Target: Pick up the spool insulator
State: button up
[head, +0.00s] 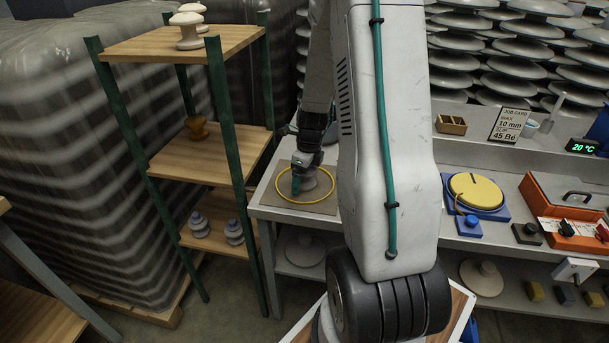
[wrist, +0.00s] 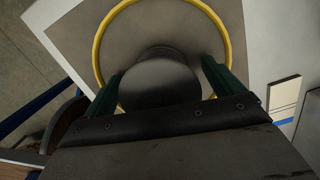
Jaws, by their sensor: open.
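My gripper (head: 298,184) is low over the grey mat at the left end of the workbench, inside a yellow ring. In the wrist view its two green fingers (wrist: 161,84) stand apart, with a dark, rounded, smooth object (wrist: 160,82) between them and room beside it. The head view shows a greyish object (head: 309,181) just beside the fingers, partly hidden; I cannot tell if it is a spool insulator. A brown spool-shaped insulator (head: 197,128) stands on the middle shelf of the rack, apart from my gripper.
The yellow ring (head: 280,195) lies on the mat (head: 325,207). White insulators (head: 189,30) stand on the top shelf, and bluish-white ones (head: 199,224) on the lower shelf. A yellow disc (head: 475,190) and an orange case (head: 545,210) occupy the bench's right. My arm hides the middle.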

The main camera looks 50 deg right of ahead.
jog(key=c, duration=1.3)
jog(key=shift+c, duration=0.2)
